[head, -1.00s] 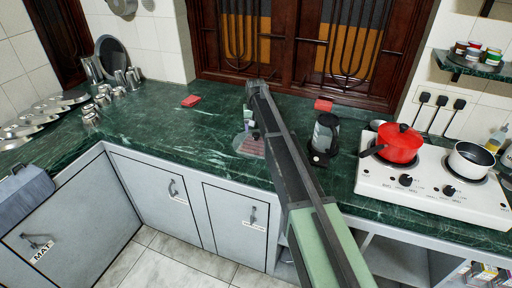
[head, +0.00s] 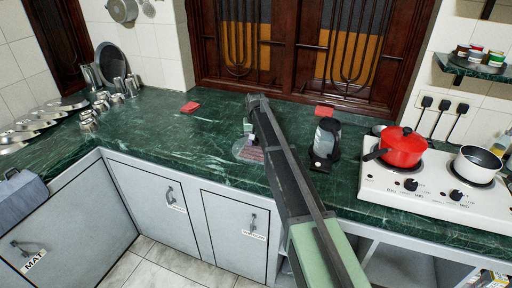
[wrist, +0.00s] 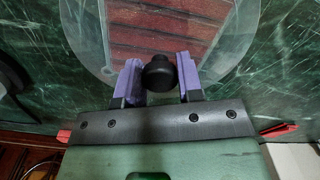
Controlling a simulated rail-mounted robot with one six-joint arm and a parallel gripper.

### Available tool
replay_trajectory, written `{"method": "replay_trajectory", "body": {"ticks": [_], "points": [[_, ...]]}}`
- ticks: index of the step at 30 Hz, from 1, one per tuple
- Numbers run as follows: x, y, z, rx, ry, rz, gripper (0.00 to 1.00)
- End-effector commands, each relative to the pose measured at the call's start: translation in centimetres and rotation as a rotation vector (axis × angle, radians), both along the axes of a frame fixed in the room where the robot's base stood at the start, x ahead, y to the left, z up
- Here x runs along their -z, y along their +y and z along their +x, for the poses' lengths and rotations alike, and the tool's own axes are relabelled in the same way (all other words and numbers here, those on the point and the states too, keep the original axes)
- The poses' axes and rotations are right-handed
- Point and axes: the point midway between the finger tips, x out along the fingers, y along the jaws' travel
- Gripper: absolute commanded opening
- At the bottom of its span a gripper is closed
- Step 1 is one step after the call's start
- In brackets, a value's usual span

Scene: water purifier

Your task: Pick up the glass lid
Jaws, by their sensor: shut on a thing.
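The glass lid (wrist: 87,38) is a clear round disc with a black knob (wrist: 159,73) at its middle. In the wrist view my gripper (wrist: 160,80) has its two purple-padded fingers on either side of the knob, shut on it. In the head view the lid (head: 243,154) shows faintly, low over the green counter below the end of my arm. My gripper (head: 249,132) is small there and partly hidden by the arm. I cannot tell whether the lid touches the surface beneath. A reddish-brown slatted patch (wrist: 150,35) shows through the glass.
A dark kettle-like appliance (head: 325,143) stands right of my arm. Farther right, a white stove (head: 420,197) carries a red pot (head: 402,148) and a white pan (head: 477,163). Steel cups (head: 120,86) and plates (head: 35,125) stand at left. The counter's left middle is mostly clear.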

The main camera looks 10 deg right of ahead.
Motion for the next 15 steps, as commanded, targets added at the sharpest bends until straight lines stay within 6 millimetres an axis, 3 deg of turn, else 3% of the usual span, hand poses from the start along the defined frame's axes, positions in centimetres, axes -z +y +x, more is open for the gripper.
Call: {"method": "replay_trajectory", "body": {"ticks": [8, 11, 15], "points": [[-1.2, 0.0, 0.0, 0.0, 0.0, 0.0, 0.0], [-2.6, 0.0, 0.0, 0.0, 0.0, 0.0, 0.0], [-6.0, 0.0, 0.0, 0.0, 0.0, 0.0, 0.0]]}}
